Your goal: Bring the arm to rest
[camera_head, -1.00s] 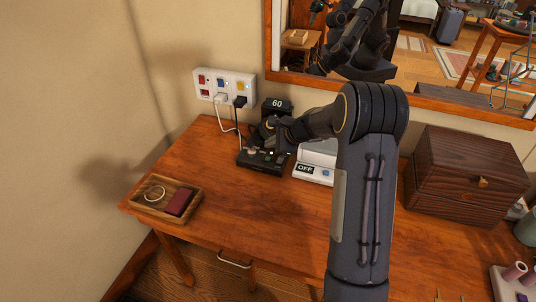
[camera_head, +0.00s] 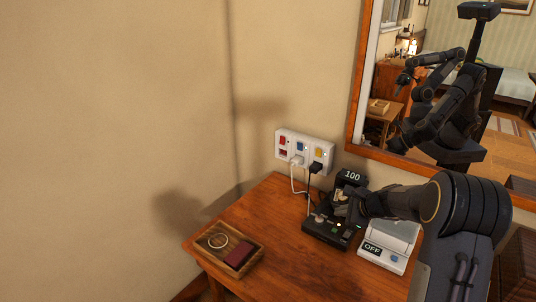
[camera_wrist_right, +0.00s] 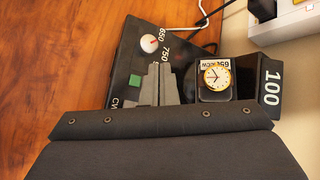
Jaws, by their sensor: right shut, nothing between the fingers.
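My right gripper (camera_head: 346,212) is over the black device on the desk, with its arm coming in from the right. In the right wrist view its fingers (camera_wrist_right: 158,84) are together and empty, above the panel near a green button. The black device (camera_head: 322,232) has a display reading 100 (camera_head: 352,176). In the wrist view its panel shows a white knob (camera_wrist_right: 149,43) and a gold-rimmed watch (camera_wrist_right: 216,77) in a holder. Whether the fingers touch the panel I cannot tell. My left gripper is not directly in view.
The wooden desk (camera_head: 290,270) carries a tray (camera_head: 229,250) with a ring-shaped item and a dark red item. A white device marked OFF (camera_head: 384,254) stands beside the black one. A socket panel (camera_head: 304,151) with plugged cables and a mirror (camera_head: 440,100) are on the wall behind.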

